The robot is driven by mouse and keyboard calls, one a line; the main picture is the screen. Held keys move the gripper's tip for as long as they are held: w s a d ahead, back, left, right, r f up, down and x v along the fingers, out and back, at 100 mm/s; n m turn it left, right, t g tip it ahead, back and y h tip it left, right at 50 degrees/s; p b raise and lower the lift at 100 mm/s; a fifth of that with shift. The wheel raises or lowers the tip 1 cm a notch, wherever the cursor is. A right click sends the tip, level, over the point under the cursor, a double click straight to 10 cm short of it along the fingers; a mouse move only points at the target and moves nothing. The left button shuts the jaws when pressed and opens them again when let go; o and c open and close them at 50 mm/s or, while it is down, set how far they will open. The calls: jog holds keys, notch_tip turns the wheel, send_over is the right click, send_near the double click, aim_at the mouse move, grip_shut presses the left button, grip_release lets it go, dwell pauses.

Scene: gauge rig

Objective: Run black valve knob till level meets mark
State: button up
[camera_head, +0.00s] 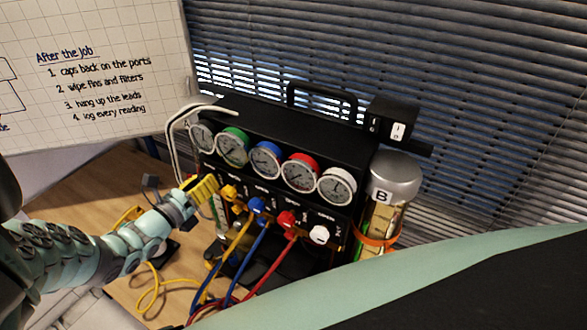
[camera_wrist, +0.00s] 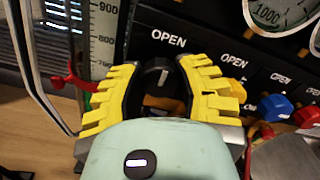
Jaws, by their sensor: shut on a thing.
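The black valve knob (camera_wrist: 151,76) shows in the wrist view with a white line on its face, below an OPEN label. My gripper (camera_wrist: 158,80) has its yellow fingers on both sides of the knob, shut on it. In the head view my gripper (camera_head: 203,188) is at the left end of the rig's front, hiding the knob. Left of the knob stands a sight tube with a scale (camera_wrist: 104,35) reading 900, 800 and 700. A red mark clip (camera_wrist: 72,79) is beside the tube near 700. I cannot make out the liquid level; my finger covers the lower tube.
Yellow (camera_head: 229,192), blue (camera_head: 257,206), red (camera_head: 286,219) and white (camera_head: 319,234) knobs run rightward below several gauges (camera_head: 266,160). Coloured hoses hang in front. A canister marked B (camera_head: 394,180) stands right. A pale bent pipe (camera_head: 170,130) is close on the left.

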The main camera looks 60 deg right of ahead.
grip_shut()
